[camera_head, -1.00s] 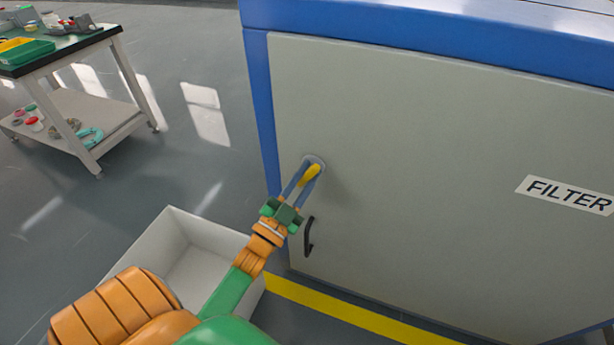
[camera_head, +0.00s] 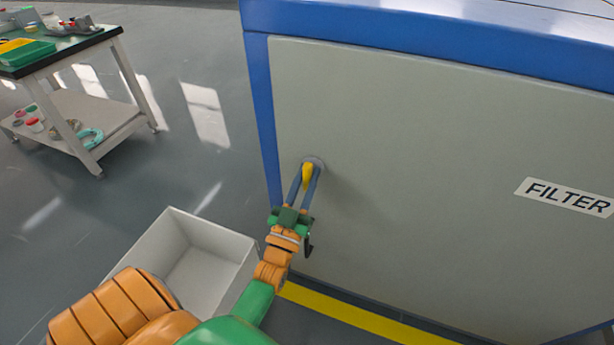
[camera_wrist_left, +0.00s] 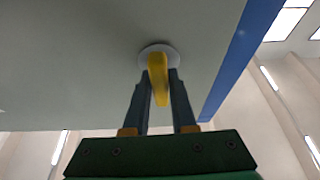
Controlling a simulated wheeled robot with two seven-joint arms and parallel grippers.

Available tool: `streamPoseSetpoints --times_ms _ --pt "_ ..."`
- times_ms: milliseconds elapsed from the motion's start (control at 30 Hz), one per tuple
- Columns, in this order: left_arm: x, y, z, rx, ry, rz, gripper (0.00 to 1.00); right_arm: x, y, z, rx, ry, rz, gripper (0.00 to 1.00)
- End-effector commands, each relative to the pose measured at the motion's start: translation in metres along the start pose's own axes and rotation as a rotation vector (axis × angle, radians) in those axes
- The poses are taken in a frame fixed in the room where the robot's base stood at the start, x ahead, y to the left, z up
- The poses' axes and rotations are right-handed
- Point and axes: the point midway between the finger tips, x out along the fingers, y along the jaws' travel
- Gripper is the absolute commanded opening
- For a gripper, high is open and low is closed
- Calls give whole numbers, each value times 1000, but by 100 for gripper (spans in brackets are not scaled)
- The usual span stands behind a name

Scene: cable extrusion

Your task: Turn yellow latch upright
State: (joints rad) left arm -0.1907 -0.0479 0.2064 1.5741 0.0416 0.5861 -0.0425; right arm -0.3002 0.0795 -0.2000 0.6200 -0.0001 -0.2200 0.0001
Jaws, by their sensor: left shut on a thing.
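The yellow latch (camera_head: 308,176) sits on a round grey plate on the grey cabinet door, near the door's left edge. In the head view it stands close to upright, with a slight tilt. In the left wrist view the latch (camera_wrist_left: 158,78) hangs between the two blue-grey fingers. My left gripper (camera_head: 308,182) is shut on the latch, one finger on each side. It reaches up to it from below. My right gripper is not in view.
A black door handle (camera_head: 309,246) is below the latch, partly hidden by my left gripper. A white open bin (camera_head: 205,235) stands on the floor to the left. A table (camera_head: 75,45) with trays and parts is at the far left. A FILTER label (camera_head: 568,195) is on the door.

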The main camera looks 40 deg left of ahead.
Motion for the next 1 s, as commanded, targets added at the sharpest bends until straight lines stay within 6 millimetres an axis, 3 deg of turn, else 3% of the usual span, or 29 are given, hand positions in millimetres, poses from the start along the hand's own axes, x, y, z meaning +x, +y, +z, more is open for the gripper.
streamPoseSetpoints --times_ms 433,467,533,833,1000 --pt "1 0 -1 -7 3 -3 0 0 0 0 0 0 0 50" --pt "1 0 -1 -7 3 -3 32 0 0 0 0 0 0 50" --pt "0 0 -1 -7 3 -3 51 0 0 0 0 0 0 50" --pt "-1 0 0 -6 0 -2 52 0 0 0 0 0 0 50" --pt "-32 0 2 -6 -4 -2 52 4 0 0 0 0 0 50"
